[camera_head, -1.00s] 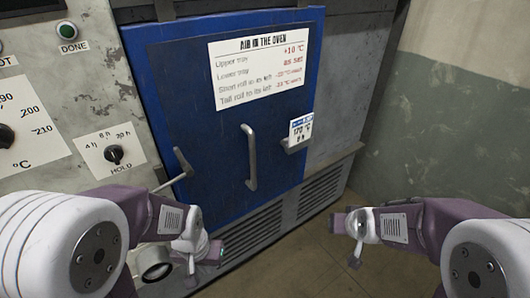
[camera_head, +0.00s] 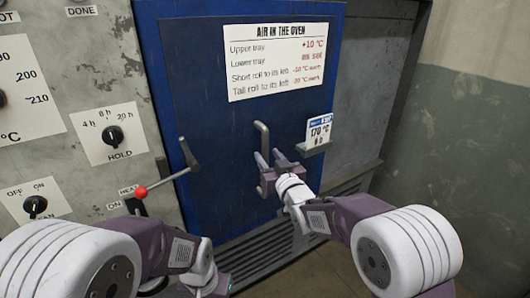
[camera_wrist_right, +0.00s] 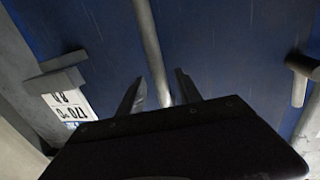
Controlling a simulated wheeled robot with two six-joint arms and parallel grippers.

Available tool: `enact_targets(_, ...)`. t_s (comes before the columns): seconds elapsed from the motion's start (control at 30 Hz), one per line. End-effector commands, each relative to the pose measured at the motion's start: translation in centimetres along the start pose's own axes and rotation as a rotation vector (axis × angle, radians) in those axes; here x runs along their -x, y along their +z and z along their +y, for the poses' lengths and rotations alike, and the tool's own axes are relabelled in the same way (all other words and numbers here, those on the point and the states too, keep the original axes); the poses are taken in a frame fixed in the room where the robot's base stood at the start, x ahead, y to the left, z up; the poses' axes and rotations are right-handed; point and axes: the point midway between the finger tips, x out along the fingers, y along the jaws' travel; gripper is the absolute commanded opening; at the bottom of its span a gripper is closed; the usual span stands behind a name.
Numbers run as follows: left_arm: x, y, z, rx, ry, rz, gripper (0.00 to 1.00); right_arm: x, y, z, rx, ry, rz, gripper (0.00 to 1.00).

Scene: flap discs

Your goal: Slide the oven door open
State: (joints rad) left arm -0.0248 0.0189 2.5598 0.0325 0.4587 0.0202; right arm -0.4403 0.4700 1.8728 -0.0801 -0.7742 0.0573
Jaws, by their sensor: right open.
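The blue oven door (camera_head: 215,150) is shut in the front of the grey oven. Its vertical grey bar handle (camera_head: 262,142) stands at the door's middle, partly hidden low down by my right gripper. My right gripper (camera_head: 269,160) is open at the handle's lower part. In the right wrist view the handle (camera_wrist_right: 152,50) runs between the two open fingers (camera_wrist_right: 160,92), with no contact that I can make out. A latch lever (camera_head: 188,155) with a red ball knob (camera_head: 141,192) is at the door's left edge. My left arm is low at the left; its gripper's fingers cannot be made out.
An air-settings sign (camera_head: 278,62) is on the door. A small 170 °C card (camera_head: 319,131) stands in a holder beside the handle on the right. A control panel (camera_head: 70,85) with knobs is left. Vent slats (camera_head: 262,250) lie below. Floor at the right is open.

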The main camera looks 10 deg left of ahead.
Motion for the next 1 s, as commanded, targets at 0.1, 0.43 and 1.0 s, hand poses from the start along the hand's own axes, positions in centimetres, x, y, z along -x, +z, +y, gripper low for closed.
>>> enact_targets(0.1,0.3,0.0,0.0,0.000,0.000,0.000,0.00,-2.0,-0.1,0.0,0.000,0.000,0.000,0.41)
enact_targets(0.43,0.4,0.0,0.0,0.000,0.000,0.000,0.00,-3.2,0.0,0.0,0.000,0.000,-0.001,0.41)
enact_targets(1.0,0.4,0.0,0.0,0.000,0.000,0.000,0.00,-3.2,0.0,0.0,0.000,0.001,-0.001,0.00)
